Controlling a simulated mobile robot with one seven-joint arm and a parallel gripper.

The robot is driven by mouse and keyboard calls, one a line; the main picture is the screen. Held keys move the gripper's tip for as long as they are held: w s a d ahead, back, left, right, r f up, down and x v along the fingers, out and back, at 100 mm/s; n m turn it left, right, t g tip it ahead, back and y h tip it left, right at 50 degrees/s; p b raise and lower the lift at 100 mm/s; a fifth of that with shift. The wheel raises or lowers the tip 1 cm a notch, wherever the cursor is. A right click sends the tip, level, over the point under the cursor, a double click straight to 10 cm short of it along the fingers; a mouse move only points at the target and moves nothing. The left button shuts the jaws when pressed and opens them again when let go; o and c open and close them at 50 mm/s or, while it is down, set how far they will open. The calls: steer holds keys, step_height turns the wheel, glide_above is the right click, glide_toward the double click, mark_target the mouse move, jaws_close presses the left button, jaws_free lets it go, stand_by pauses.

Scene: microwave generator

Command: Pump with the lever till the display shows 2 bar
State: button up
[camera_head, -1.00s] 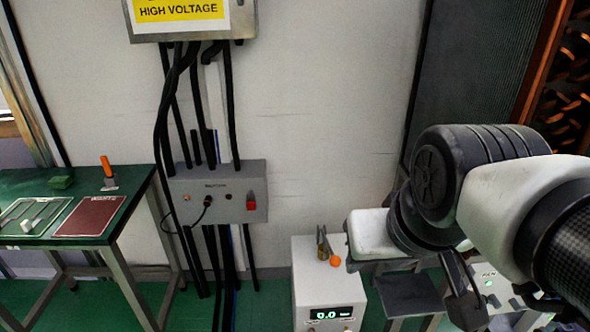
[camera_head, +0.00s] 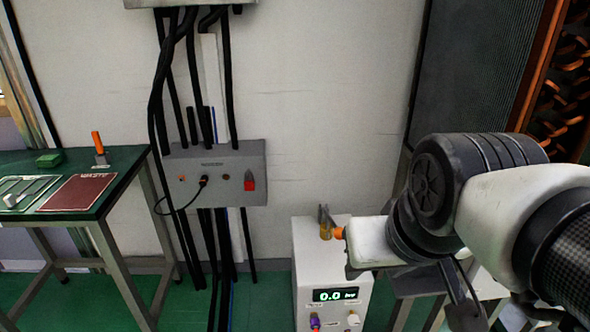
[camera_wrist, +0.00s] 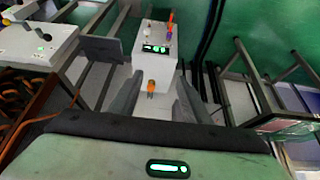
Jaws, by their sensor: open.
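The white pump box (camera_head: 320,262) stands on the floor, low and right of centre in the head view. Its display (camera_head: 335,296) reads 0.0 bar. The lever's orange knob (camera_head: 338,232) shows at the box top, beside a brass and grey fitting (camera_head: 325,222). My gripper hand overlaps the knob's right side there. In the wrist view my gripper (camera_wrist: 158,76) is open, and the orange knob (camera_wrist: 152,86) appears between its two fingers. I cannot tell whether a finger touches it. The lever's shaft is not clearly visible.
A purple knob (camera_head: 315,321) and a white knob (camera_head: 352,319) sit below the display. A grey wall box (camera_head: 215,172) with cables hangs behind. A green table (camera_head: 110,175) stands left. Open green floor (camera_head: 260,300) lies between table and pump.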

jaws_close()
stand_by(1.6)
